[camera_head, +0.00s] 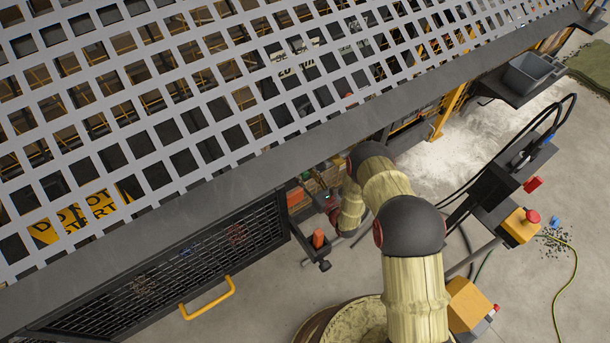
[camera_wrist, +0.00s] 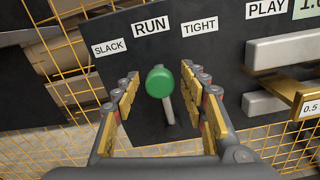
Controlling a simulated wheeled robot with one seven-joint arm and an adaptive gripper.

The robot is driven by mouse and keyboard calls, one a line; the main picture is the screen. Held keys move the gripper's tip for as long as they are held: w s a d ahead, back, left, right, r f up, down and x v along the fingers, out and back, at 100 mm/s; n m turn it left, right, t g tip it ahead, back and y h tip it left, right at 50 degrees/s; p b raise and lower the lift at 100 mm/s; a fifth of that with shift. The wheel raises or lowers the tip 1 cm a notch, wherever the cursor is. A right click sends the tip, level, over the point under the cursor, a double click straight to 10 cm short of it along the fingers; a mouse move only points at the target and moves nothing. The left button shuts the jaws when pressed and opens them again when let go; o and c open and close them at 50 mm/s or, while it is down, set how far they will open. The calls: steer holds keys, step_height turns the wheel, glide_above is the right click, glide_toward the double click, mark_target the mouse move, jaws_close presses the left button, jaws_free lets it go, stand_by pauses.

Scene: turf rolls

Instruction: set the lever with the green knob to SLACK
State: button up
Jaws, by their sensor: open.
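In the wrist view the green knob (camera_wrist: 160,82) tops a grey lever (camera_wrist: 168,111) on a dark panel (camera_wrist: 220,60). White labels above it read SLACK (camera_wrist: 109,47), RUN (camera_wrist: 151,26) and TIGHT (camera_wrist: 200,27), from left to right. The knob stands below RUN. My gripper (camera_wrist: 166,98) is open, with one yellow-padded finger on each side of the knob and lever. I see gaps on both sides; the depth between fingertips and knob is hard to tell. In the head view my arm hides the gripper, and the lever does not show.
Right of the lever, the panel carries a PLAY label (camera_wrist: 267,8), grey bars and a brass piece (camera_wrist: 300,94). Yellow mesh (camera_wrist: 50,145) lies below. In the head view a perforated guard (camera_head: 240,90) overhangs my arm, and a yellow box with a red button (camera_head: 521,226) stands at right.

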steer(key=shift+c, duration=0.7)
jaws_close()
